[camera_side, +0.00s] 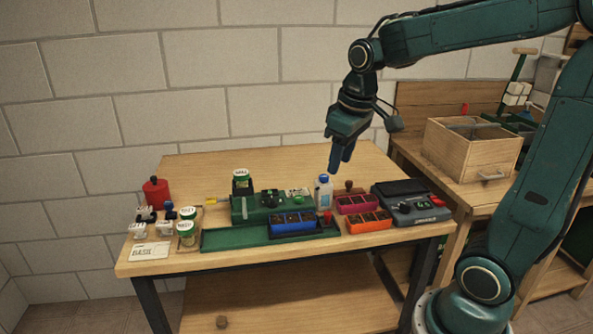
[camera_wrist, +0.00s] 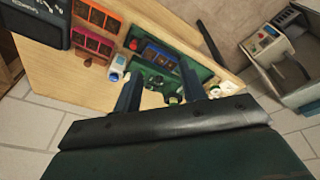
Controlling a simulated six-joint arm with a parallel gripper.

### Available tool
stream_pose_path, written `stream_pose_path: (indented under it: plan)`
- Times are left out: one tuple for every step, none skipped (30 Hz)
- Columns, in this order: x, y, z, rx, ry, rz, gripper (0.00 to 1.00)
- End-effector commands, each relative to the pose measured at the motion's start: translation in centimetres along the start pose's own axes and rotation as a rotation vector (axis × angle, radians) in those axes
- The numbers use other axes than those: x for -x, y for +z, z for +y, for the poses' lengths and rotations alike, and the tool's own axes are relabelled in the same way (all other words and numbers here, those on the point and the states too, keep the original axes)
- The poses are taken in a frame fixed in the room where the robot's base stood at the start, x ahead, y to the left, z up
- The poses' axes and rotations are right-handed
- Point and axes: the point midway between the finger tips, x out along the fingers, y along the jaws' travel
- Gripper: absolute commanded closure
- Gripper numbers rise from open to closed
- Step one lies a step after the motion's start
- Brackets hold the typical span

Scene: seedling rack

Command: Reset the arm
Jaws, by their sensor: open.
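My gripper (camera_side: 341,158) hangs at the end of my green arm, above the back right part of the wooden table (camera_side: 300,165). It points down and stands clear of everything on the table. In the wrist view my gripper (camera_wrist: 160,88) shows two dark fingers spread apart with nothing held between them. A white bottle with a blue cap (camera_side: 324,192) stands on the table below and a little left of the fingers. The bottle also shows in the wrist view (camera_wrist: 117,68), left of the fingers.
Pink (camera_side: 357,204) and orange (camera_side: 369,221) trays lie beside a dark console (camera_side: 411,204). Labelled jars (camera_side: 187,232) and a red container (camera_side: 156,192) stand at left. A wooden crate (camera_side: 470,150) is on the right bench. The table's back is clear.

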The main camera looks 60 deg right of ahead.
Motion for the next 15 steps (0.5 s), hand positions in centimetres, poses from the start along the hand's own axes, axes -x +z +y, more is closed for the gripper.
stream_pose_path:
  plan:
    - [0.7, 0.8, -0.8, 0.003, 0.001, 0.023, 0.58]
    - [1.0, 1.2, -1.2, 0.003, 0.001, 0.034, 0.58]
    - [1.4, 1.8, -1.7, 0.002, 0.001, 0.049, 0.58]
    - [1.7, 2.2, -2.1, 0.002, 0.0, 0.059, 0.58]
    - [1.9, 2.6, -2.5, 0.002, 0.0, 0.071, 0.58]
    - [2.2, 3.2, -3.0, 0.001, -0.001, 0.085, 0.58]
    - [2.5, 3.7, -3.4, 0.001, -0.002, 0.097, 0.58]
    - [2.7, 4.2, -3.7, 0.001, -0.004, 0.108, 0.58]
    - [2.9, 4.8, -4.1, 0.0, -0.006, 0.123, 0.58]
    - [3.1, 5.3, -4.5, 0.0, -0.008, 0.133, 0.58]
    - [3.2, 5.7, -4.7, 0.0, -0.01, 0.144, 0.58]
    - [3.4, 6.4, -5.1, -0.002, -0.013, 0.159, 0.58]
    - [3.5, 6.9, -5.4, -0.002, -0.016, 0.17, 0.58]
    - [3.6, 7.4, -5.7, -0.002, -0.018, 0.18, 0.58]
    - [3.7, 8.0, -6.0, -0.004, -0.022, 0.195, 0.58]
